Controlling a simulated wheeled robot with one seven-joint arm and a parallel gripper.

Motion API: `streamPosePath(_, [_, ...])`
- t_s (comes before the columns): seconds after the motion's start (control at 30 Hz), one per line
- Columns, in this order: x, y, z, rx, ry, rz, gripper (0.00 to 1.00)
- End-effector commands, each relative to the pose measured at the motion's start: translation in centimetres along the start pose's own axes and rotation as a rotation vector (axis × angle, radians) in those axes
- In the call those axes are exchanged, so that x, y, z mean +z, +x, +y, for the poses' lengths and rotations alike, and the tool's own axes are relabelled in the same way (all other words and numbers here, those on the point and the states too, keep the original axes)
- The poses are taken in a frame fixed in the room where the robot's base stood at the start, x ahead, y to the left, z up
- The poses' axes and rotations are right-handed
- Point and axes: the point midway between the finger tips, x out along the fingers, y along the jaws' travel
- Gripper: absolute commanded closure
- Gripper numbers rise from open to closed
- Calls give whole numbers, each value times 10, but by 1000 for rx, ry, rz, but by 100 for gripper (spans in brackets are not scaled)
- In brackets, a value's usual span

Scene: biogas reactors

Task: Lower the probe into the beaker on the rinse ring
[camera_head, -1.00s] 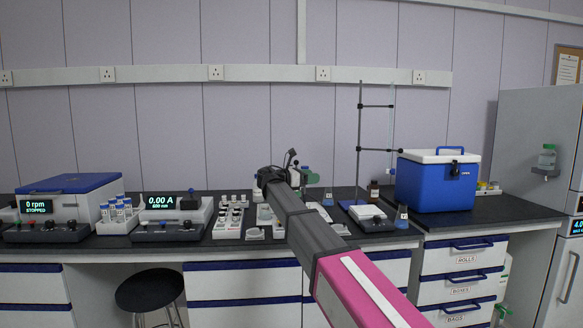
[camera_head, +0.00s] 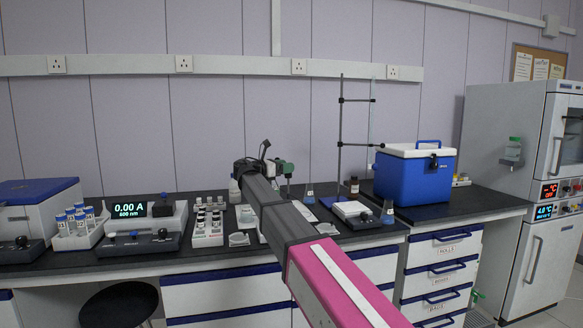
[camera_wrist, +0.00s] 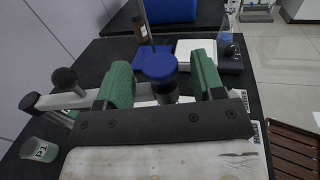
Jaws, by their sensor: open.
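My gripper (camera_wrist: 160,68) shows two green fingers spread apart in the wrist view. A round blue cap on a dark cylinder, probably the probe's head (camera_wrist: 159,67), shows between them; I cannot tell whether either finger touches it. A white bar (camera_wrist: 60,101) with dark knobs runs behind the fingers to the left. In the head view my gripper (camera_head: 277,172) is over the bench, mostly hidden by my arm. The beaker and rinse ring cannot be made out; my arm and gripper cover that part of the bench.
A pot labelled P1 (camera_wrist: 40,151) stands left in the wrist view. On the bench are a clamp stand (camera_head: 340,130), a blue-liquid flask (camera_head: 388,212), a blue cooler box (camera_head: 412,177), a vial rack (camera_head: 208,222) and a photometer (camera_head: 140,227). A stool (camera_head: 118,303) stands in front.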

Motion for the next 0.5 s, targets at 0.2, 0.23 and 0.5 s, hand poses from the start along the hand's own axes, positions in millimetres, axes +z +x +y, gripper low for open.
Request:
streamPosePath(0.2, [0, 26, 0, -1, 0, 1, 38])
streamPosePath(0.23, [0, 28, 0, 0, 0, 1, 38])
streamPosePath(0.5, [0, 33, 0, 1, 0, 0, 38])
